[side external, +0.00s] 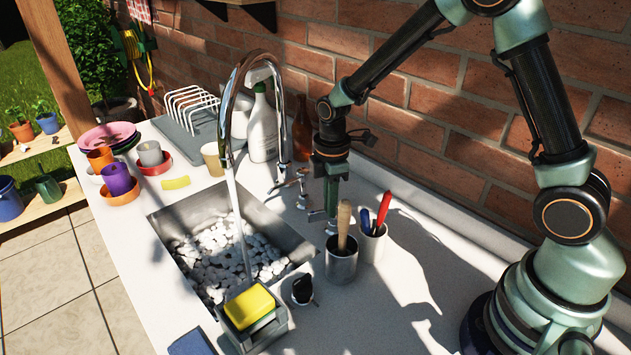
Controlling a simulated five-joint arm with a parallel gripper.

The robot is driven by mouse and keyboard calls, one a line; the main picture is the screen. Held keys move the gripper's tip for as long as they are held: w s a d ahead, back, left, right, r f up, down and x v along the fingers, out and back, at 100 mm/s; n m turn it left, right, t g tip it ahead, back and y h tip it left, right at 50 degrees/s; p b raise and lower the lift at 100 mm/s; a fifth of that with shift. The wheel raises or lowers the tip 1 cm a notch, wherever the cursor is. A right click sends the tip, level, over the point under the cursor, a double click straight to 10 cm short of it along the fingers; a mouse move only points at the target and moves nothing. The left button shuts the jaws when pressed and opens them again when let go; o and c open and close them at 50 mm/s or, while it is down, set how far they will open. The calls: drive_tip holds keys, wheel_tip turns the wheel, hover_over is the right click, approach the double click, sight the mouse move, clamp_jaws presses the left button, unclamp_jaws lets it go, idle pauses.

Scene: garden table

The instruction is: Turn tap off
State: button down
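The chrome tap (233,88) has a tall curved spout over the sink (285,238). A stream of water (239,215) runs from it onto white pebbles in the basin. A small chrome tap handle (301,190) is beside the tap's base, at the right edge of the sink. My gripper (331,212) points down just right of this handle, behind the cup with the wooden-handled tool. Its fingers are small and partly in shadow, so I cannot tell whether they are open or whether they touch any part of the tap.
A metal cup (342,265) with a wooden-handled tool and a white cup (372,246) with red and blue items stand close in front of my gripper. A yellow sponge (250,306) sits in a holder. Bottles (263,128) stand behind the tap.

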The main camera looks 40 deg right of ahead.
drive_tip(key=shift+m, duration=0.3)
drive_tip(key=m, duration=0.6)
drive_tip(key=shift+w+d, duration=0.2)
drive_tip(key=shift+w, duration=0.1)
drive_tip(key=m, duration=0.6)
drive_tip(key=shift+w+d, duration=0.1)
drive_tip(key=shift+d, duration=0.2)
drive_tip(key=shift+m, duration=0.4)
drive_tip(key=c, duration=0.9)
unclamp_jaws()
drive_tip(key=shift+c, duration=0.2)
wheel_tip(320, 180, up, 12)
